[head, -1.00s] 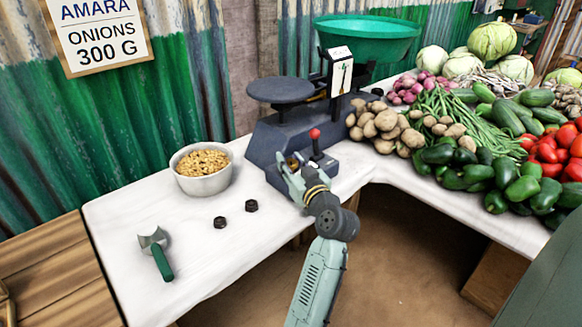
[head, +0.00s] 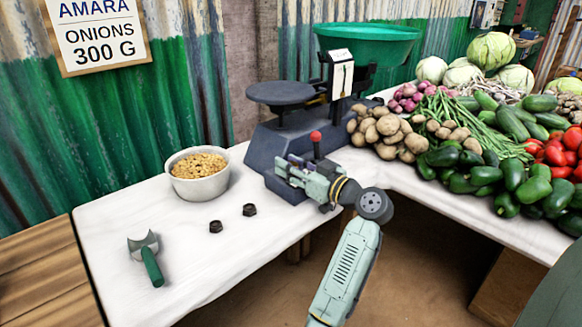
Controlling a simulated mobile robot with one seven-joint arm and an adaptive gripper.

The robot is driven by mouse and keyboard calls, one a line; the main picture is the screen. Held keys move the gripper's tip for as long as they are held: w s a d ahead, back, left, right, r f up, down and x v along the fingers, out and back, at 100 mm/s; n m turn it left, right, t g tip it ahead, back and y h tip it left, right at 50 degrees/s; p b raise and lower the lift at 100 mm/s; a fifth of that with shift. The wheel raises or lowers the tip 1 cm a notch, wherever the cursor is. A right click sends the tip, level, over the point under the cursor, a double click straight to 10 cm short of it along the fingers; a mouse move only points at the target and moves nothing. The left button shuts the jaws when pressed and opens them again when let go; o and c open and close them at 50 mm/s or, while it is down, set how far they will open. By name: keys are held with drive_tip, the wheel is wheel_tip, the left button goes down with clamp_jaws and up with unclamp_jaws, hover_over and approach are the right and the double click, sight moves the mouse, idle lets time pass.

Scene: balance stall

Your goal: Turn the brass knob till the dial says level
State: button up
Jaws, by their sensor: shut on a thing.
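The dark grey balance scale (head: 262,150) stands on the white counter, with a flat dark plate (head: 280,93) on its left and a green bowl (head: 370,48) behind on its right. Its upright dial (head: 341,78) has a pale face with a thin dark pointer that looks near upright; the exact reading is too small to tell. My gripper (head: 285,168) is at the scale's front face, shut on the brass knob, which its fingers hide. A red-tipped lever (head: 315,138) stands just above my gripper.
A metal bowl of nuts or beans (head: 198,186), two small dark weights (head: 216,227) and a green-handled scoop (head: 150,264) are on the left counter. Potatoes (head: 385,133) and other vegetables crowd the right. A sign (head: 98,35) reads onions 300 G. The front left counter is mostly clear.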

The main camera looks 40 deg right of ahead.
drive_tip(key=o, duration=1.1)
drive_tip(key=shift+o, duration=0.2)
drive_tip(key=s+d, duration=0.1)
drive_tip(key=s, duration=1.1)
drive_tip(key=shift+d, duration=0.35)
